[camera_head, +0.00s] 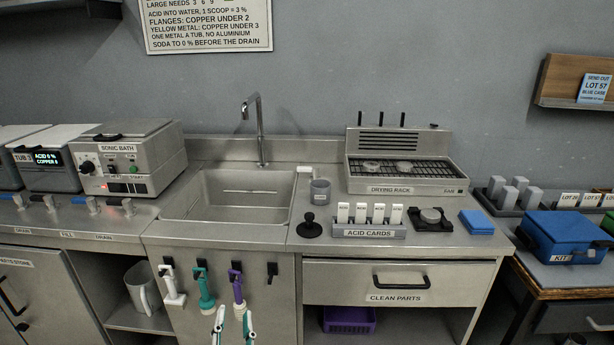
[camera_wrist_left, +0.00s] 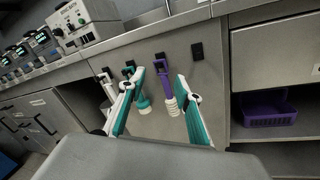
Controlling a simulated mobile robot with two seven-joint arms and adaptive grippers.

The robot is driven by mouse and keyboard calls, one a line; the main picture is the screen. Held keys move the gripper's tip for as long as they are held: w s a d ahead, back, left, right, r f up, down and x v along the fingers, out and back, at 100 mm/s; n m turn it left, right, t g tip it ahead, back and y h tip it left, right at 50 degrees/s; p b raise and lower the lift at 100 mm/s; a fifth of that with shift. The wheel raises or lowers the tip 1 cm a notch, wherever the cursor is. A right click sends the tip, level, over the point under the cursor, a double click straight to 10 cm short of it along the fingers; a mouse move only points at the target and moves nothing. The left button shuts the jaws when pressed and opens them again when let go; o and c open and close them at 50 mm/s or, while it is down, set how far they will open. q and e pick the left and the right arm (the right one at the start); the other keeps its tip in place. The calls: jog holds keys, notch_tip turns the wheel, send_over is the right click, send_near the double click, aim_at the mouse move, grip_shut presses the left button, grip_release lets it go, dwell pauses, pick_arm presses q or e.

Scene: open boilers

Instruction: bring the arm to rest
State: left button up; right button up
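My left gripper (camera_head: 234,318) shows at the bottom edge of the head view, in front of the cabinet below the sink. Its two white and teal fingers stand apart with nothing seen between them. In the left wrist view the same gripper (camera_wrist_left: 159,80) is open and points toward the cabinet front. A purple-handled brush (camera_wrist_left: 166,82) and a teal-handled brush (camera_wrist_left: 139,88) hang behind the fingers in that view. I cannot tell the exact gap to them. My right gripper is in neither view.
The sink (camera_head: 230,196) lies above the hanging brushes. The sonic bath (camera_head: 127,160) stands to its left. The drying rack (camera_head: 405,174) and acid cards (camera_head: 369,220) stand right, above the clean parts drawer (camera_head: 396,283). A purple basket (camera_head: 349,320) sits on the shelf below.

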pick_arm(q)
jog(key=s+d+f+m+h+p, duration=0.15)
jog(key=s+m+h, duration=0.3)
jog(key=m, duration=0.65)
jog(key=s+d+f+m+h, duration=0.3)
jog(key=s+m+h, duration=0.15)
jog(key=m, duration=0.65)
jog(key=s+a+f+m+g+y, duration=0.1)
jog(key=s+a+f+m+g, duration=0.2)
jog(key=s+f+m, duration=0.3)
jog(key=s+a+f+m+g+y, duration=0.1)
jog(key=s+a+f+m+g, duration=0.3)
jog(key=s+f+m, duration=0.3)
jog(key=shift+a+f+m+y, duration=0.3)
jog(key=shift+f+m+y, duration=0.1)
jog(key=shift+f+m, duration=0.45)
jog(key=shift+w+r, duration=0.1)
